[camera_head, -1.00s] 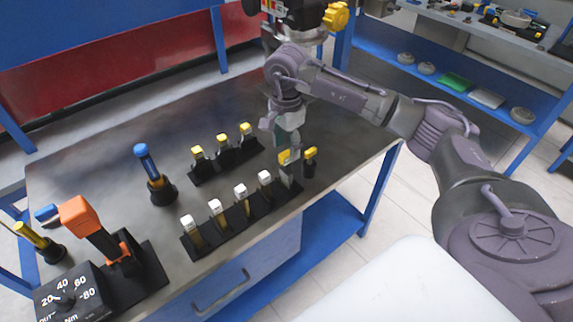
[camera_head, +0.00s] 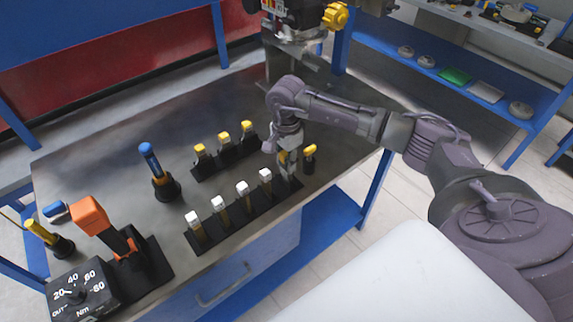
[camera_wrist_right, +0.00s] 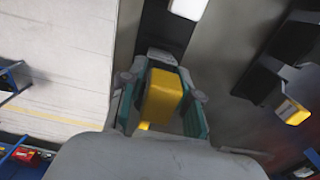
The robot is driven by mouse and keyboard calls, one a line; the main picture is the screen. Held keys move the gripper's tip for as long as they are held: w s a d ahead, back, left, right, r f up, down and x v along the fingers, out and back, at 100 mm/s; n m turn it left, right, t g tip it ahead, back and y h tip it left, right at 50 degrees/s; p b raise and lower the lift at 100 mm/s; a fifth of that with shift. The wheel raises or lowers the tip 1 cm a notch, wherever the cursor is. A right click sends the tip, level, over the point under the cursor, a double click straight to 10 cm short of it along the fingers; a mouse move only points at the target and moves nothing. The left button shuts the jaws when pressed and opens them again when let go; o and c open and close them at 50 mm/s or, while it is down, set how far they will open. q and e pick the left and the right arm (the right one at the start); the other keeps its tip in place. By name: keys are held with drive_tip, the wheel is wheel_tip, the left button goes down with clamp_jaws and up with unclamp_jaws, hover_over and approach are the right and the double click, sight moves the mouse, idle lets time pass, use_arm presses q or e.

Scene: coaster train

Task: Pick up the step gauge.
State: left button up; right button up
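My right gripper (camera_head: 288,160) points down over the right end of the front black rack (camera_head: 258,215). A yellow-topped piece (camera_head: 282,157), which I take as the step gauge, stands between its fingers. In the right wrist view the yellow block (camera_wrist_right: 163,97) sits between the green-padded fingers (camera_wrist_right: 165,105), with a narrow gap showing on its left side. The fingers look open around it, not closed on it. Its lower part is hidden by the gripper. My left gripper is not in view.
White-topped gauges (camera_head: 243,190) stand in the same rack. A back rack (camera_head: 226,155) holds yellow-topped pieces. A separate yellow-topped piece (camera_head: 309,151) stands just right of my gripper. A blue-handled tool (camera_head: 152,160) and an orange tool (camera_head: 95,215) stand left.

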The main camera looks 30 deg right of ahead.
clamp_jaws()
drive_tip(key=shift+w+r, duration=0.1)
drive_tip(key=shift+r, duration=0.1)
